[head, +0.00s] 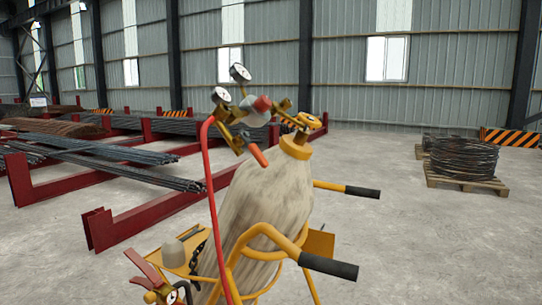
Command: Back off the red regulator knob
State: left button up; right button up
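A worn beige gas cylinder (268,195) stands tilted in the picture, in a yellow cart. A brass regulator (238,135) with two round white gauges sits at its top, left of the yellow valve (306,121). A dull red knob-like end (262,103) shows on the upper side of the regulator's grey body (254,116). An orange-red cylindrical piece (258,155) points down from the regulator, in front of the cylinder's shoulder. I cannot tell for sure which of these is the regulator knob. Neither gripper is in the head view.
A red hose (211,190) hangs left of the cylinder. Black cart grips (330,266) stick out right. A red-handled fitting (146,270) and yellow tray (184,262) are at lower left. Red rebar racks (100,230) stand left, wire coils (463,158) right.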

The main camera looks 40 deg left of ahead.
aim_at(263, 103)
jog(key=k, duration=0.6)
jog(key=u, duration=0.6)
jog(key=i, duration=1.05)
jog(key=u, duration=0.7)
